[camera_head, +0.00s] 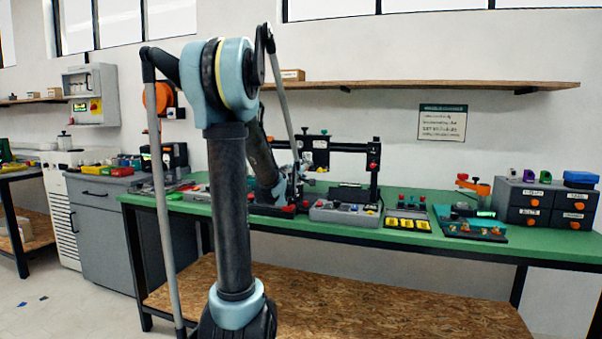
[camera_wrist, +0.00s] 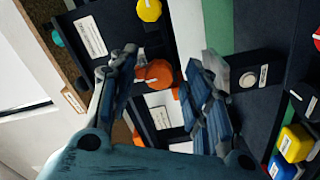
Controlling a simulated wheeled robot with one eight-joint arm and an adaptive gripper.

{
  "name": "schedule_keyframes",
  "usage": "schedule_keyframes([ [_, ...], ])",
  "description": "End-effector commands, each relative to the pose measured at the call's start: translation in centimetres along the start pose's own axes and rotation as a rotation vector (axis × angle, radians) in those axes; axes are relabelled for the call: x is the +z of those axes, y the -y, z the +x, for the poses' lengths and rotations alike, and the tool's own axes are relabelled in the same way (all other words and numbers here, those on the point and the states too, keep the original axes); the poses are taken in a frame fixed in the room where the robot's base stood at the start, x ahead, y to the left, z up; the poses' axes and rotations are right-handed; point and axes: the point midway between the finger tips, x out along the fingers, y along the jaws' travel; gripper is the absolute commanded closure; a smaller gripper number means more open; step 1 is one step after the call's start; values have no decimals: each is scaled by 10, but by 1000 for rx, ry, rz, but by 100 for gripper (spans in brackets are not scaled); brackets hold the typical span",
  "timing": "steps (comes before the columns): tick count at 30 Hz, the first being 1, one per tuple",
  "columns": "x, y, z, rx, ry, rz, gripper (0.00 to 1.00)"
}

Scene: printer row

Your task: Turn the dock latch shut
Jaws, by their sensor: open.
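My gripper (camera_wrist: 170,62) is open in the wrist view, with one finger on each side of an orange knob-like part (camera_wrist: 157,73). The knob sits on a dark panel with white labels, and no finger is clearly closed on it. I cannot tell for certain whether this part is the dock latch. In the head view my arm reaches to the dark-framed printer (camera_head: 374,165) on the green bench (camera_head: 410,240). My gripper is small there and partly hidden by my arm.
A yellow knob (camera_wrist: 149,10) and a black block with a round white label (camera_wrist: 247,80) are near the fingers. On the bench, a grey control box (camera_head: 345,214), yellow-marked tray (camera_head: 408,222) and drawer unit (camera_head: 546,203) stand to the right. A shelf (camera_head: 430,86) hangs above.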

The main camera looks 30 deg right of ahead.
Motion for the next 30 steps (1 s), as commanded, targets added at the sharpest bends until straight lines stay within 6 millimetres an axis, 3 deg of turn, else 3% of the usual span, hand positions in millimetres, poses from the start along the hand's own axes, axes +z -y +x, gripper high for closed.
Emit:
schedule_keyframes([
  [8, -1, 0, -12, 0, -1, -1, 55],
  [30, -1, 2, -106, -2, 0, 0, 55],
])
